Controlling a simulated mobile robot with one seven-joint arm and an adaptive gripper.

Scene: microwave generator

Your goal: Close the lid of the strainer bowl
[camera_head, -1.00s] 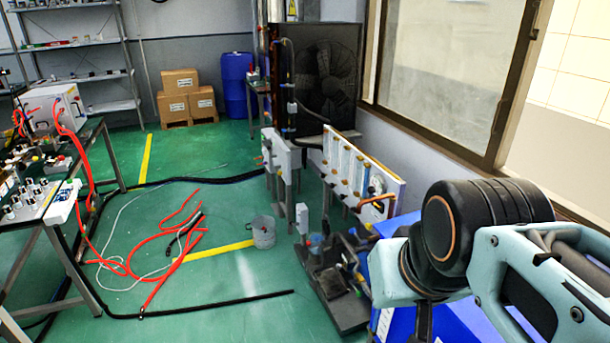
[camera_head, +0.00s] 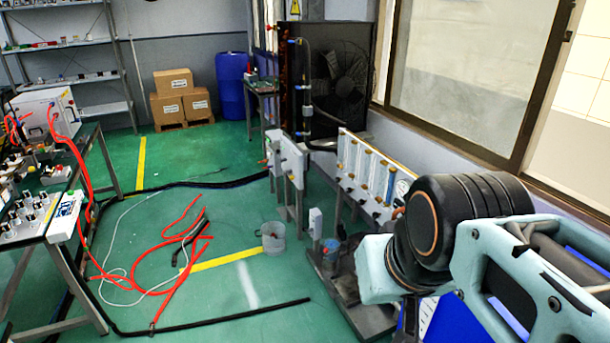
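No strainer bowl with a lid can be made out for certain. A small grey bucket-like container (camera_head: 273,238) stands on the green floor in the middle. Its top looks open and something small and reddish shows in it. My arm fills the lower right of the view, in front of a blue surface. My gripper is not in view.
A bench (camera_head: 62,215) with instruments stands at the left. Red hoses (camera_head: 165,255) and a black cable (camera_head: 230,314) lie on the floor. A flow-meter panel (camera_head: 372,178) on a dark base stands right of centre. Cardboard boxes (camera_head: 180,100) and a blue barrel (camera_head: 231,85) stand at the back. Open floor lies between.

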